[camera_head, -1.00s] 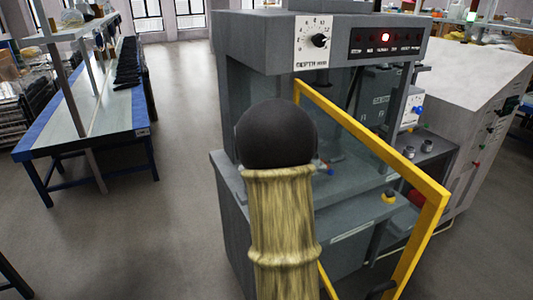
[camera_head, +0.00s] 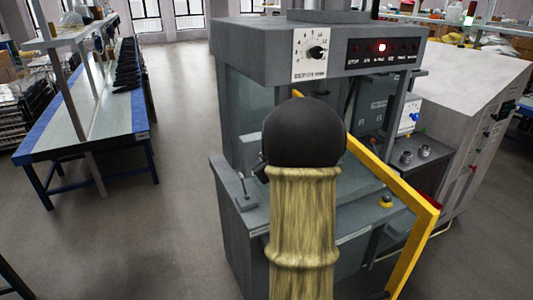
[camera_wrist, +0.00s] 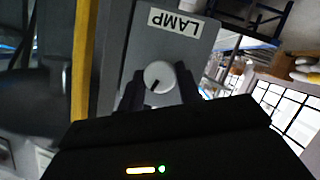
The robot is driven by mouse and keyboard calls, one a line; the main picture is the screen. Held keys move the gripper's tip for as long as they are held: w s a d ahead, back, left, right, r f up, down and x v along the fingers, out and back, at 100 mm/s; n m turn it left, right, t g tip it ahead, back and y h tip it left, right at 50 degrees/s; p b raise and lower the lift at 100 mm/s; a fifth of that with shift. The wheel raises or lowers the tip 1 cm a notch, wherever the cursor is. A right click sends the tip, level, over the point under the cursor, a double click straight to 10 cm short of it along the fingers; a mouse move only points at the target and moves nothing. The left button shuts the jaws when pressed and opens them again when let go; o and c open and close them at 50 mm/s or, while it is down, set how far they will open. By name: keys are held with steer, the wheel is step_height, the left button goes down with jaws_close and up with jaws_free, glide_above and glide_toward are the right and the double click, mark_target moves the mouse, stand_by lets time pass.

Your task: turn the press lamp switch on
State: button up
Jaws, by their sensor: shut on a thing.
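The lamp switch (camera_wrist: 158,74) is a round, light grey knob with a dark pointer mark, on a grey panel. The LAMP label (camera_wrist: 175,22) shows upside down above it in the wrist view. My gripper (camera_wrist: 160,86) has one dark finger on each side of the knob and is shut on it. The pointer mark slants toward the lower left in that view. In the head view, the press (camera_head: 235,42) stands in front of me. My arm covers part of it, and the switch cannot be made out there.
A yellow guard frame (camera_head: 400,187) slants across the press's right side. A grey cabinet (camera_head: 475,85) stands at right. A blue-edged bench (camera_head: 90,110) stands left, with clear floor between.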

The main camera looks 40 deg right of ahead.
steer(key=m+y+p, duration=0.1)
steer(key=p, duration=0.2)
steer(key=m+y+p, duration=0.1)
steer(key=m+p, duration=0.1)
steer(key=p, duration=0.2)
steer(key=shift+s+d+r+m, duration=0.1)
steer(key=shift+d+m, duration=0.05)
steer(key=shift+m, duration=0.15)
steer(key=shift+y, duration=0.3)
steer(key=o, duration=0.9)
steer(key=shift+o, duration=0.2)
steer(key=shift+s, duration=0.1)
steer(key=b+v, duration=0.1)
steer(key=v, duration=0.6)
steer(key=shift+b, duration=0.3)
